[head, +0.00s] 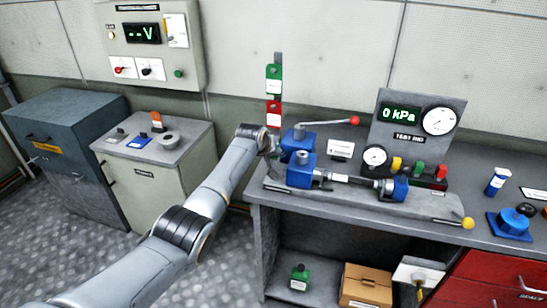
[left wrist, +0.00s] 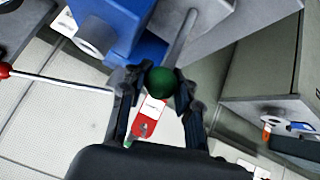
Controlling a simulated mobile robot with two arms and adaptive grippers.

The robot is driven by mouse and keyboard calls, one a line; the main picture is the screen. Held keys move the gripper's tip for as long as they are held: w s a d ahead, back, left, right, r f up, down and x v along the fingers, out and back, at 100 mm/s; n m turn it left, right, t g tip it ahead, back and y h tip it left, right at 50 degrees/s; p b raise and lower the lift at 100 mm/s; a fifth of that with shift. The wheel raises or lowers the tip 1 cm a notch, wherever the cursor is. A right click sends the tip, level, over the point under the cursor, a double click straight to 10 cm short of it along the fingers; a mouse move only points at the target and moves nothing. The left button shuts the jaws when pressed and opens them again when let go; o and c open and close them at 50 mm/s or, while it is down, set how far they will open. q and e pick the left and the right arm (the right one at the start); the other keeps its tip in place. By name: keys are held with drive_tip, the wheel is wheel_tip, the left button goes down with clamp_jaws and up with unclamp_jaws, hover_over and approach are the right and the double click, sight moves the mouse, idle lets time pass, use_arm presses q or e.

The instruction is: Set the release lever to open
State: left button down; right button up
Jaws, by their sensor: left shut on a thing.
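My left gripper (head: 271,148) is at the left end of the test bench, beside the blue units. In the left wrist view its fingers (left wrist: 160,80) are shut on a green ball knob (left wrist: 161,83) at the end of a grey rod (left wrist: 181,38). In the head view my gripper hides this knob. Upright beside it stand a green label plate (head: 274,79) and a red label plate (head: 273,113), whose writing is too small to read. Which lever bears the name release lever cannot be read. My right gripper is not in view.
A red-knobbed lever (head: 355,120) extends from a blue block (head: 299,139); a yellow-knobbed lever (head: 467,223) is at the bench's front right. A gauge panel (head: 408,128) reads 0 kPa. A grey-topped cabinet (head: 156,180) stands left of the bench, with floor between.

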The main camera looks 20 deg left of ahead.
use_arm(q)
drive_tip(key=shift+w+r, duration=0.3)
drive_tip(key=shift+w, duration=0.3)
drive_tip(key=shift+r, duration=0.15)
drive_tip(key=c, duration=1.1)
unclamp_jaws()
drive_tip(key=shift+o, duration=0.6)
drive_tip(key=shift+s, duration=0.25)
drive_tip(key=shift+f, duration=0.25)
drive_tip(key=v, duration=1.2)
